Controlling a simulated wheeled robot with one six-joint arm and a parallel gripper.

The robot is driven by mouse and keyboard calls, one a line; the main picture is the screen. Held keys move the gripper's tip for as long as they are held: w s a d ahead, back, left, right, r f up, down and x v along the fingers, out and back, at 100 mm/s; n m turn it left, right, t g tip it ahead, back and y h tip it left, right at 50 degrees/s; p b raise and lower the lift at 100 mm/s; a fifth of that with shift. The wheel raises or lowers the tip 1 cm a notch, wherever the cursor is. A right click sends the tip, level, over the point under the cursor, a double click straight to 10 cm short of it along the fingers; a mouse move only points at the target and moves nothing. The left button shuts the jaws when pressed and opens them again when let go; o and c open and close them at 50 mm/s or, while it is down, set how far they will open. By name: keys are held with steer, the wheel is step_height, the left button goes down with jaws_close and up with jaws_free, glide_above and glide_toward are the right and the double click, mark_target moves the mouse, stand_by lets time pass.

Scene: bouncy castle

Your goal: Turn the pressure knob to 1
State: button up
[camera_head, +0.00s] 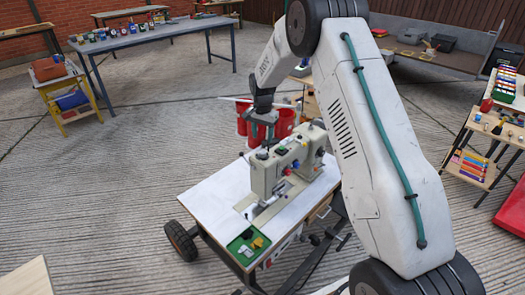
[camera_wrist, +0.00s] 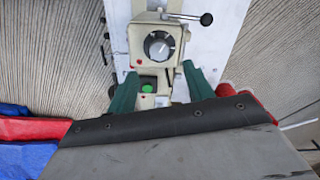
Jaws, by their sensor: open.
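A cream sewing machine (camera_head: 290,165) stands on a white wheeled table (camera_head: 205,195). In the wrist view its top (camera_wrist: 145,35) carries a round dark knob (camera_wrist: 159,46) with a pale pointer mark and a light scale ring, probably the pressure knob. The numbers are too small to read. My gripper (camera_head: 262,133) is above the machine's left end in the head view. In the wrist view my gripper (camera_wrist: 160,70) has its two green fingers apart, with nothing held between them. The knob lies beyond the fingertips, roughly in line with the gap.
A black-handled lever (camera_wrist: 205,19) sticks out beside the knob, and a green button (camera_wrist: 147,88) sits between the fingers. Red containers (camera_head: 285,122) stand behind the machine. A green tray (camera_head: 248,246) lies at the table's front corner. A grey workbench (camera_head: 150,38) stands at the back left.

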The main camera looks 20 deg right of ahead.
mark_target(262, 152)
step_height(262, 152, down, 8)
steer(key=shift+f, duration=0.1)
stand_by(0.4)
steer(key=c, duration=1)
